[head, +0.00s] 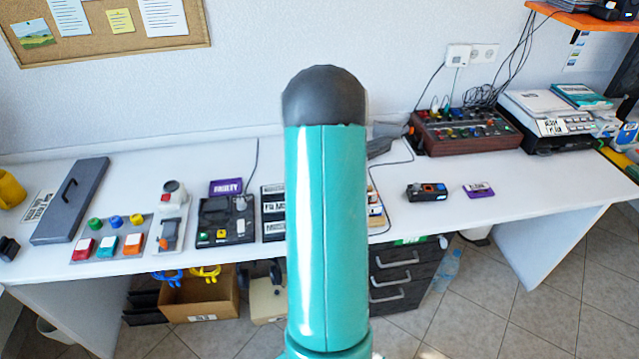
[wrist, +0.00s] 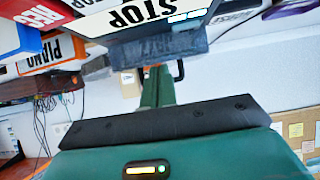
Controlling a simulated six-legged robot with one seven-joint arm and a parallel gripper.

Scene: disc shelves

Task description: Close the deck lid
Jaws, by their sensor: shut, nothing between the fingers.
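The deck is mostly hidden behind my teal arm in the head view; a white-labelled edge (head: 273,212) shows left of the arm. A grey piece (head: 380,146) that may be its lid shows to the right. In the wrist view, a blue-grey slab (wrist: 190,42), which looks like the raised lid, lies beside a white panel marked STOP (wrist: 140,14). A black handle (wrist: 181,70) sticks out from the slab. My gripper (wrist: 157,72) is shut and empty, with its tip close to the slab; I cannot tell whether they touch.
A dark grey slab with a handle (head: 65,215) and a coloured button panel (head: 110,243) lie left. A black FAULTY-tagged device (head: 225,222) is left of my arm. A cabled mixer (head: 465,130) stands back right. The right front tabletop is mostly clear.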

